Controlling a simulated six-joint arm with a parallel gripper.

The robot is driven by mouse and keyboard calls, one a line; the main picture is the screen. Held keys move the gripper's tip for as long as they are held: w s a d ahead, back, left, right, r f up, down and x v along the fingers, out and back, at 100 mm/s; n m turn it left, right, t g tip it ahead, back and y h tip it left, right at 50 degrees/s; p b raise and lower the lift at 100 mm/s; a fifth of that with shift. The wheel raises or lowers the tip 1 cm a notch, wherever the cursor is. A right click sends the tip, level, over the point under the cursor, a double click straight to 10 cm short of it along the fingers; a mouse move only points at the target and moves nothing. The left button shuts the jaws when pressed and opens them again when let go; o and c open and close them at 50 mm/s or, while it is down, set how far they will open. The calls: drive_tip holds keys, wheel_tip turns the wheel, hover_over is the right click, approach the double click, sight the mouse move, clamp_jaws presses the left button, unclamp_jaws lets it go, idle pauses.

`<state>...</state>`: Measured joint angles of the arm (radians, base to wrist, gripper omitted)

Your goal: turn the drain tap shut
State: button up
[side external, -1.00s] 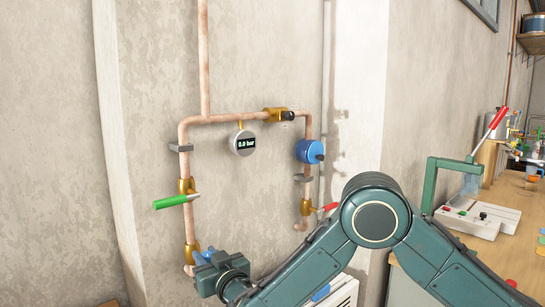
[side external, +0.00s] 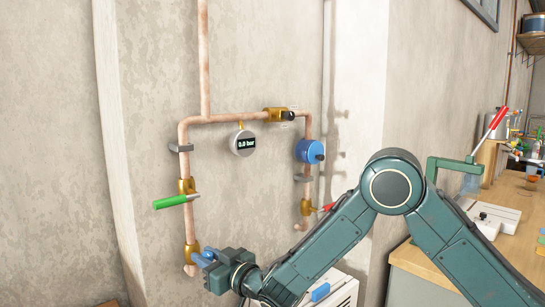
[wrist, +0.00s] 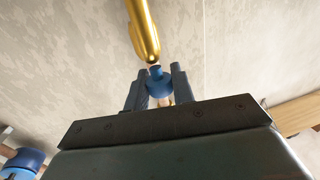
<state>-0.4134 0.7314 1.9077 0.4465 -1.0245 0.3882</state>
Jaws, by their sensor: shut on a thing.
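The drain tap is the brass fitting (side external: 191,254) at the bottom of the left copper pipe, with a small blue handle (side external: 198,260) low on it. In the wrist view its gold body (wrist: 143,30) comes down from the top and the blue handle (wrist: 158,86) sits below it. My gripper (side external: 206,261) is at the tap, its two dark fingers closed on either side of the blue handle. The fingers hide part of the handle in the side view, so its exact angle is hard to tell.
A green lever (side external: 174,201) sits above on the same pipe. A gauge (side external: 242,143) reads 0.0 bar. A blue round fitting (side external: 309,151) and a red lever (side external: 328,208) are on the right pipe. A workbench (side external: 480,255) with equipment stands at the right. The wall behind is close.

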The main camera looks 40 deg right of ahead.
drive_tip(key=shift+n+y, duration=0.5)
drive_tip(key=shift+y, duration=0.3)
drive_tip(key=o, duration=1)
drive_tip(key=shift+s, duration=0.1)
drive_tip(key=shift+v, duration=3.65)
drive_tip(key=shift+r, duration=0.15)
